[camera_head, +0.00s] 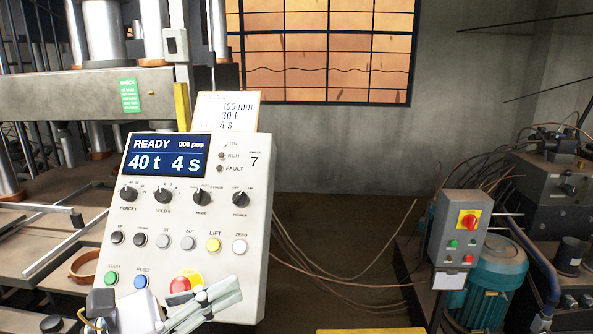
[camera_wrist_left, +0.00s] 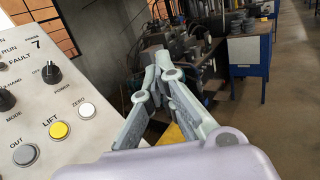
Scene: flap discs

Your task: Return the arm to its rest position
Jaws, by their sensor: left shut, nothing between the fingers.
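My left gripper (camera_head: 222,294) is in front of the lower right part of the control panel (camera_head: 135,236) in the head view, its fingers pointing right. It is shut and empty. In the left wrist view its fingers (camera_wrist_left: 158,68) come together at the middle, to the right of the panel (camera_wrist_left: 90,84). I cannot tell whether the gripper touches the panel. The panel's display (camera_head: 166,155) reads READY, 000 pcs, 40 t and 4 s. The red emergency button (camera_head: 180,284) is partly hidden by the gripper. My right gripper is not in view.
A large press (camera_head: 90,95) stands behind the panel at left. A small control box (camera_head: 462,232) with a red switch and a teal motor (camera_head: 498,275) stand at right. Cables lie on the floor between. A blue-and-white cabinet (camera_wrist_left: 249,54) is farther back in the left wrist view.

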